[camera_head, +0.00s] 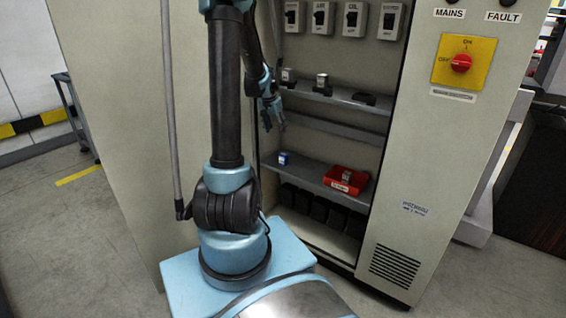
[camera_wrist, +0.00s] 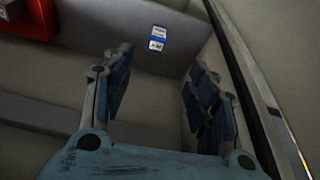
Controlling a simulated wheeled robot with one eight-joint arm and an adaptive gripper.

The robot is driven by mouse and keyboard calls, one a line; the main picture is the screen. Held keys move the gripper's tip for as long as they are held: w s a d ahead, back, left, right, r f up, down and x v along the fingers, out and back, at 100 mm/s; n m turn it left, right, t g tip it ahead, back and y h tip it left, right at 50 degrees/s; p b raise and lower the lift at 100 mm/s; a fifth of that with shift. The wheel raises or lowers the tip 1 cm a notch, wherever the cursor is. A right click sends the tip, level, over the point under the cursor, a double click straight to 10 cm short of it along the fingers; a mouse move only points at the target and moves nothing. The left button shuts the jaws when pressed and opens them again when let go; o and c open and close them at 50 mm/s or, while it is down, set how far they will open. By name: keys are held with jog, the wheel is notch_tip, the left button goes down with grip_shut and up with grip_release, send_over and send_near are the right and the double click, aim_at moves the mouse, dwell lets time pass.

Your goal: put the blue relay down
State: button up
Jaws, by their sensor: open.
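The blue relay (camera_head: 283,158) stands on the lower shelf of the open cabinet, near the shelf's left end. In the wrist view the relay (camera_wrist: 157,38) shows a blue and white face, beyond the fingertips and between their lines. My gripper (camera_head: 273,115) is above the relay, in front of the shelves. In the wrist view my gripper (camera_wrist: 160,92) has its two fingers spread wide with nothing between them. The relay is apart from both fingers.
A red bin (camera_head: 333,181) holding a relay sits to the right on the lower shelf (camera_head: 306,172). The upper shelf (camera_head: 340,97) carries several small devices. Dark units (camera_head: 313,206) stand below the lower shelf. The cabinet's side wall bounds the space at left.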

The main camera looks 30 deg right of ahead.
jog(key=d+f, duration=0.2)
jog(key=d, duration=0.1)
send_near(284, 154)
jog(key=x, duration=0.5)
jog(key=shift+s+a+f, duration=0.1)
jog(key=shift+s, duration=0.3)
jog(key=shift+w+x, duration=0.2)
jog(key=shift+x, duration=1.15)
jog(key=shift+w+x, duration=0.2)
jog(key=shift+x, duration=1.1)
jog(key=c, duration=1.3)
jog(key=shift+o, duration=0.2)
jog(key=shift+a, duration=0.1)
